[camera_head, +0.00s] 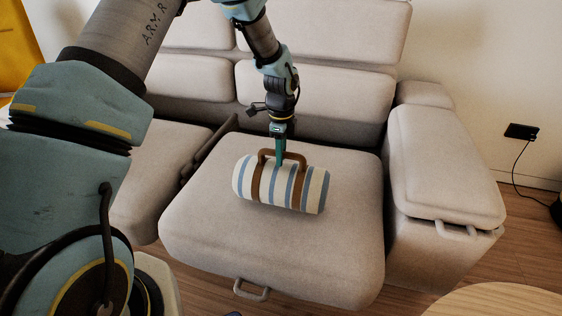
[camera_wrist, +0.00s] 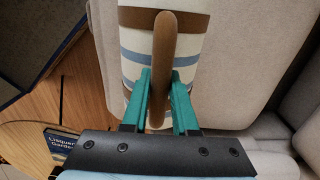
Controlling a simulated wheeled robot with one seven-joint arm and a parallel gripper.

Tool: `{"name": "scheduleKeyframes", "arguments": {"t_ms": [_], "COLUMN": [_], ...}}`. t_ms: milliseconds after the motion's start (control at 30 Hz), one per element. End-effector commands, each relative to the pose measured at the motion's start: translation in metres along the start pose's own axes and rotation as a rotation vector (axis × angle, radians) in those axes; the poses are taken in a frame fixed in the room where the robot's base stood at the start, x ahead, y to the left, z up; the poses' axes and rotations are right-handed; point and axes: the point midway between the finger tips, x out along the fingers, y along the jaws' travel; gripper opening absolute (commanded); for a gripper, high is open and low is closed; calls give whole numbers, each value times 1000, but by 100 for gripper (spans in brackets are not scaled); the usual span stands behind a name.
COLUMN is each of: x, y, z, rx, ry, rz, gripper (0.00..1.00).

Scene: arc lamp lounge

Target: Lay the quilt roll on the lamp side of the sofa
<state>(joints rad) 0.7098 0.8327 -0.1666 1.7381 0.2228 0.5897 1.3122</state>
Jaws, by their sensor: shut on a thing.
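The quilt roll (camera_head: 308,190) is cream with blue stripes, brown straps and a brown carry handle. In the head view it is at the right-hand seat of the grey sofa (camera_head: 215,240), its long side running left to right. I cannot tell whether it rests on the cushion or hangs just above it. My gripper (camera_head: 280,160) comes down from above and is shut on the handle. In the wrist view the green fingers (camera_wrist: 160,85) stand on either side of the handle (camera_wrist: 163,50), with the roll (camera_wrist: 190,45) behind. The lamp itself is not clearly seen.
The sofa's right armrest (camera_head: 440,160) stands beside the seat. A black socket with a cord (camera_head: 521,131) is on the wall, the cord leading to a dark round object (camera_head: 557,212) at the right edge. A round wooden table (camera_head: 500,300) is at the lower right.

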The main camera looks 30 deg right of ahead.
Motion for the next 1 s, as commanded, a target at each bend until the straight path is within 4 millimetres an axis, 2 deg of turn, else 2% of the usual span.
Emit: {"name": "scheduleKeyframes", "arguments": {"t_ms": [100,200,533,567,600,800,1000], "x": [16,23,25,26,26,26,26], "y": [0,0,-1,0,0,0,0], "z": [-1,-1,0,0,0,0,0], "rx": [1,1,0,0,0,0,0], "ry": [0,0,0,0,0,0,0], "rz": [1,-1,-1,1,1,1,1], "gripper": [0,0,0,29,34,56,57]}}
